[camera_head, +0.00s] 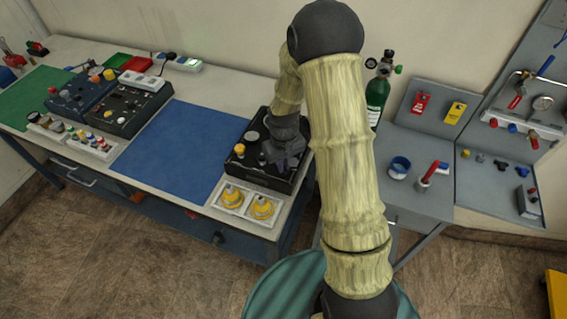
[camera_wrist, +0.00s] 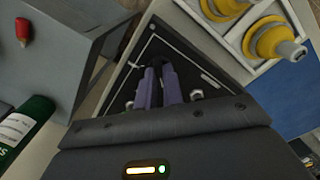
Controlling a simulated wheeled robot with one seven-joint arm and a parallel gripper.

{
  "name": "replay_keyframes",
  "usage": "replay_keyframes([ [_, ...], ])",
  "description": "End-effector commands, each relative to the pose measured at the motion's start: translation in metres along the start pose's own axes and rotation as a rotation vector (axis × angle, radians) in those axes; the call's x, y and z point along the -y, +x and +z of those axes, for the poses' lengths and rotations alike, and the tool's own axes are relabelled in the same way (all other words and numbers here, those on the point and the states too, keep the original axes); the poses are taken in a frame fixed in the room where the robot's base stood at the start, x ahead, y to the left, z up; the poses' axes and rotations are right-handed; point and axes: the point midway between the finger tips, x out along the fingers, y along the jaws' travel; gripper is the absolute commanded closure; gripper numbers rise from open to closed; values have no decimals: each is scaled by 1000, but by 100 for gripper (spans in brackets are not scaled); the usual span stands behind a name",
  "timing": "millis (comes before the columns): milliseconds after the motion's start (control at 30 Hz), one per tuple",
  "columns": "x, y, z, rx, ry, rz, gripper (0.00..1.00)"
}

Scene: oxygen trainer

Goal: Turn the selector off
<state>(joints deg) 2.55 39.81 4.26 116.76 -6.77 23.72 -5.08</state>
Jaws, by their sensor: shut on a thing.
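My gripper (camera_head: 281,165) reaches down onto the box's top from above. In the wrist view my gripper (camera_wrist: 160,72) has its two fingers close together over the black panel (camera_wrist: 200,68), shut on a small part there. I take this part to be the selector; the fingers hide it, and its pointing direction cannot be read. Small metal toggles show on the panel beside the fingers.
Two yellow knobs in white trays (camera_head: 233,195) sit in front of the box. A green cylinder (camera_head: 377,93) stands behind to the right. A grey side table (camera_head: 420,205) lies right of my arm. The blue mat (camera_head: 170,150) to the left is clear.

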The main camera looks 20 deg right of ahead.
Motion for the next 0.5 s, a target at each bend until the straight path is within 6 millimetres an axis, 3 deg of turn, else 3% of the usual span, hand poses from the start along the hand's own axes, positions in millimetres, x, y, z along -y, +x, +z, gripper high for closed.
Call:
replay_keyframes([
  [500, 0, -2, -2, -6, -222, 2, 100],
])
